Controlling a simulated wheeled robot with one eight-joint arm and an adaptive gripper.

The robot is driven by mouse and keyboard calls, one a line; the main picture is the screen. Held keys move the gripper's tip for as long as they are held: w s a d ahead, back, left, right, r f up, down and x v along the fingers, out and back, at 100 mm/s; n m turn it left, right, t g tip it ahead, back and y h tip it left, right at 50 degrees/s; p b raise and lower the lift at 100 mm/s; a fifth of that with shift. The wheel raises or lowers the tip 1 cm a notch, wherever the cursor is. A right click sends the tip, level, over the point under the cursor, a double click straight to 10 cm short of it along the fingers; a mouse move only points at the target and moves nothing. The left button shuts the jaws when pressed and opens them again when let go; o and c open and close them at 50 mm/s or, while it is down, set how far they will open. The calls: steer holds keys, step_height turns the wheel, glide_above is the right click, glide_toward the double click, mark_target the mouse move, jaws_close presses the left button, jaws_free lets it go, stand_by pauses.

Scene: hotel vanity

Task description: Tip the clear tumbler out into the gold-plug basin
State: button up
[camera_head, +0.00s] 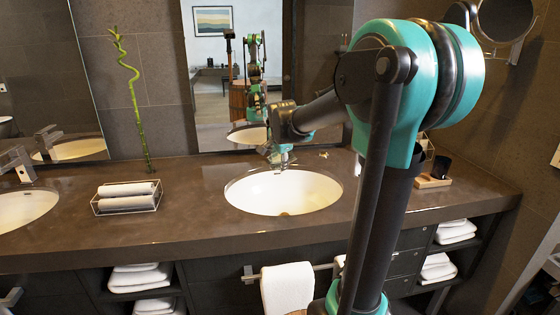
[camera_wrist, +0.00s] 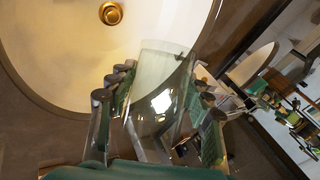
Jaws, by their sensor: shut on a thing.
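The gold-plug basin (camera_head: 262,196) is the white oval sink in the middle of the counter. Its gold plug (camera_wrist: 110,13) shows at the top of the wrist view and, small, at the basin's bottom in the head view (camera_head: 284,213). My gripper (camera_head: 279,163) is over the basin's back edge. In the wrist view its fingers (camera_wrist: 163,84) are shut on the clear tumbler (camera_wrist: 160,98), one on each side. The tumbler's far end overlaps the basin's edge in that view. Its tilt and contents I cannot tell. In the head view the tumbler is too small to make out clearly.
A second basin (camera_head: 25,207) with a faucet is at the left. A wire tray with rolled towels (camera_head: 126,198) and a bamboo stalk (camera_head: 133,85) stand between. A dark cup (camera_head: 441,167) on a wooden tray is at the right. A mirror (camera_head: 212,100) rises behind.

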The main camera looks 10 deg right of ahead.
steer(key=h, duration=0.2)
steer(key=a+n+h, duration=0.1)
steer(key=h, duration=0.1)
steer(key=shift+a+f, duration=0.15)
steer(key=shift+f, duration=0.25)
steer(key=d+h, duration=0.1)
steer(key=d+n+h, duration=0.1)
steer(key=h, duration=0.1)
steer(key=d+n+t+h, duration=0.1)
steer(key=h, duration=0.1)
steer(key=shift+d+r, duration=0.15)
steer(key=shift+r, duration=0.1)
steer(key=shift+d+r+n+h, duration=0.1)
steer(key=shift+d+n+h, duration=0.3)
steer(key=shift+h, duration=0.4)
